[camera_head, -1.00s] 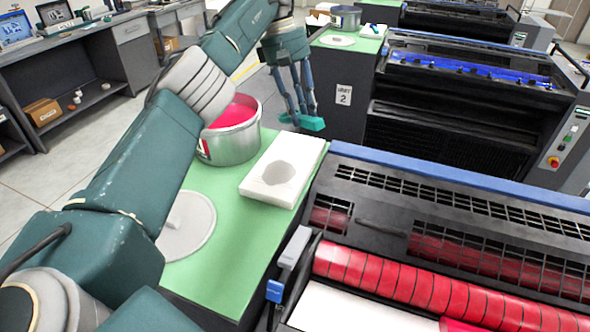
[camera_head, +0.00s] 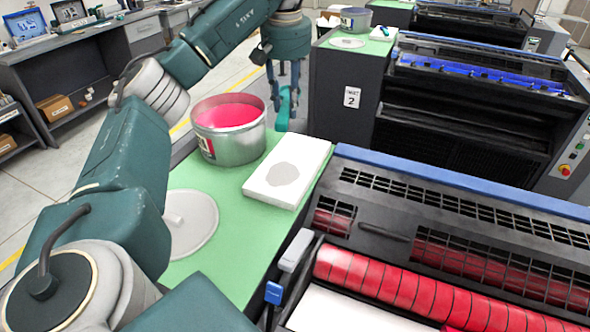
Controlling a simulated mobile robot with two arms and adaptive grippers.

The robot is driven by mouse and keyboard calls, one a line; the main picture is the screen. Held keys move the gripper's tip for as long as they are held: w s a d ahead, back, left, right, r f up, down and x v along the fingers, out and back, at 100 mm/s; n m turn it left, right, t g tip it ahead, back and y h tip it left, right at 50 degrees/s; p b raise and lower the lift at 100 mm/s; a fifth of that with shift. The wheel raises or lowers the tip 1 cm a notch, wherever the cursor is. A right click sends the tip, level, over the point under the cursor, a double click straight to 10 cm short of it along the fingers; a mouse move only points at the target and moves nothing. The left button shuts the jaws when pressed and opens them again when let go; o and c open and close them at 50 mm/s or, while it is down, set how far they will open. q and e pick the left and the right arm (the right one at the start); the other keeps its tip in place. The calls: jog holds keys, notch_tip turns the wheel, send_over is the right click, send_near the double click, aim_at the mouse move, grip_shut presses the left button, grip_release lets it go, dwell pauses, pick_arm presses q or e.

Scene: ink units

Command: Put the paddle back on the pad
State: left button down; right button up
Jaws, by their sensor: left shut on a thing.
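My left gripper (camera_head: 285,84) hangs pointing down beyond the far end of the green bench top. It is shut on a small teal piece, which I take to be the paddle (camera_head: 284,104); the fingers partly hide it. The paddle is in the air, to the right of the ink pot and beyond the pad. Nothing lies on the pad. My right gripper is not in view.
A metal pot (camera_head: 233,150) of pink-red ink stands open left of the pad. A round grey lid (camera_head: 196,232) with a knob lies in front of it. The press (camera_head: 440,200) with red rollers borders the pad on the right. Green top (camera_head: 235,244) is bare in front.

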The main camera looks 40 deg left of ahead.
pick_arm(q)
jog(key=b, duration=0.2)
send_over(289, 174)
notch_tip(289, 174, down, 5)
jog(key=f, duration=0.3)
jog(key=f+p, duration=0.1)
jog(key=f, duration=0.2)
jog(key=f+p, duration=0.1)
jog(key=f, duration=0.2)
jog(key=shift+s+d+f, duration=0.1)
jog(key=shift+s+f, duration=0.05)
jog(key=shift+s, duration=0.1)
notch_tip(289, 174, down, 5)
jog(key=shift+w+r+p, duration=0.1)
jog(key=shift+r+p, duration=0.1)
jog(key=shift+p, duration=0.45)
jog(key=shift+f, duration=0.2)
jog(key=c, duration=1.4)
grip_release()
jog(key=shift+f, duration=0.1)
